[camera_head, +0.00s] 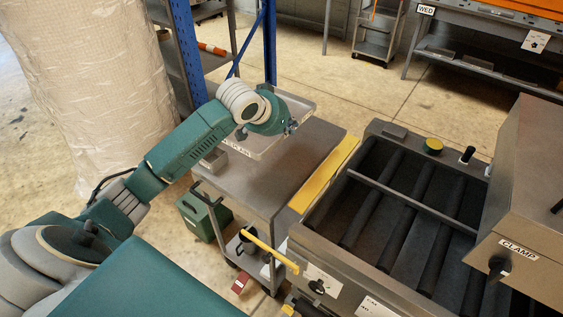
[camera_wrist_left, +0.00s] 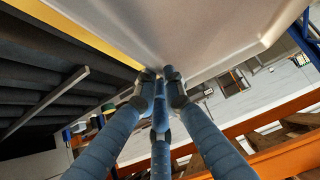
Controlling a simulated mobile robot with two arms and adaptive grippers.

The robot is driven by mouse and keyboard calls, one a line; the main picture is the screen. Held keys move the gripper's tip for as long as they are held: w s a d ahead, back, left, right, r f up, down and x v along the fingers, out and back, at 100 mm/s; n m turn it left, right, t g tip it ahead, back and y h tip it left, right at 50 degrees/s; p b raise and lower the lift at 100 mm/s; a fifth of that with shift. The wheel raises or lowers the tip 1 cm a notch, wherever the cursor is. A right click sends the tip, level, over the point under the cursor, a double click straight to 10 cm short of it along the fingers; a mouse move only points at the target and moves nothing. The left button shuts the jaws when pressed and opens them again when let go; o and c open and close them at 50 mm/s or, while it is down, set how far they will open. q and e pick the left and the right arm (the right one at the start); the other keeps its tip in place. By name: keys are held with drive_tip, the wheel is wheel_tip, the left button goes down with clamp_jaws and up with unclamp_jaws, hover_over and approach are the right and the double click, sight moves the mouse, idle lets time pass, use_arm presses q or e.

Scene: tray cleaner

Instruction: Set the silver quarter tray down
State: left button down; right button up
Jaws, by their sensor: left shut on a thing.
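The silver quarter tray (camera_head: 298,105) is at the back left end of a grey cart top (camera_head: 300,170) in the head view. My left gripper (camera_head: 291,127) is at the tray's near right side, partly hidden by its own wrist. In the left wrist view the gripper (camera_wrist_left: 160,78) is shut on the rim of the tray (camera_wrist_left: 205,30), whose pale surface fills the upper part. The tray looks roughly level. I cannot tell whether it touches the cart top or hangs just above it. My right gripper is not in view.
A roller conveyor machine (camera_head: 400,215) with a yellow edge strip (camera_head: 325,172) stands right of the cart. A clamp housing (camera_head: 525,200) rises at the far right. A blue-post rack (camera_head: 188,50) and a wrapped pallet (camera_head: 95,90) stand at left. The cart top's front part is clear.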

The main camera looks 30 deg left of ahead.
use_arm(q)
wheel_tip(320, 180, down, 14)
drive_tip(key=shift+r+p, duration=0.1)
drive_tip(key=shift+p, duration=0.7)
wheel_tip(320, 180, down, 3)
drive_tip(key=shift+f, duration=0.15)
drive_tip(key=shift+d+f, duration=0.1)
drive_tip(key=shift+f, duration=0.35)
drive_tip(key=c, duration=2.2)
unclamp_jaws()
drive_tip(key=shift+f, duration=0.15)
drive_tip(key=shift+o, duration=0.2)
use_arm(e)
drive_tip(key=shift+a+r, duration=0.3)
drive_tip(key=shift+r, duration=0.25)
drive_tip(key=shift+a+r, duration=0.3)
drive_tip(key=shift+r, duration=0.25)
